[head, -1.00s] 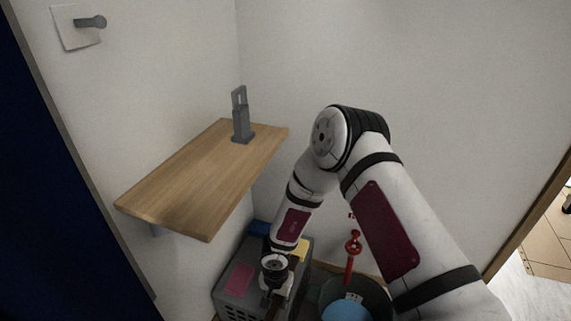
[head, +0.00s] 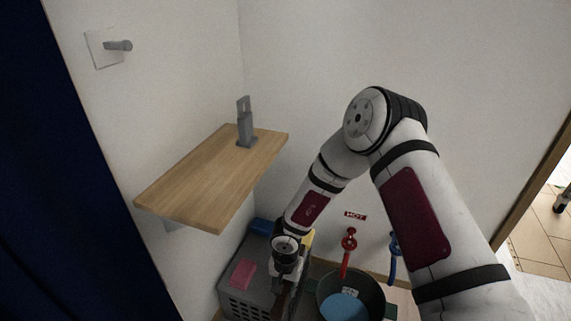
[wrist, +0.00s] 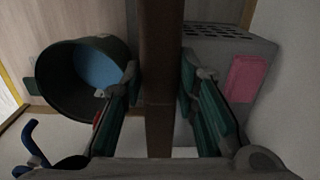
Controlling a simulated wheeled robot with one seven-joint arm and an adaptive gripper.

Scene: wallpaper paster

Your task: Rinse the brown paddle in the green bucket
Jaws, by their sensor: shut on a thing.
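My gripper (wrist: 160,78) is shut on the brown paddle (wrist: 159,45), which runs straight between its fingers in the wrist view. In the head view my gripper (head: 284,278) is low, over the grey crate and left of the bucket, and only a little of the paddle shows below it. The dark green bucket (wrist: 48,82) holds light blue water (wrist: 98,68) and stands to the left of the paddle in the wrist view. In the head view the bucket (head: 323,293) is at the bottom, right of my gripper. The paddle's far end is out of view.
A red tap (head: 347,250) marked HOT and a blue tap (head: 393,258) are near the bucket. A wooden shelf (head: 205,180) juts out above.

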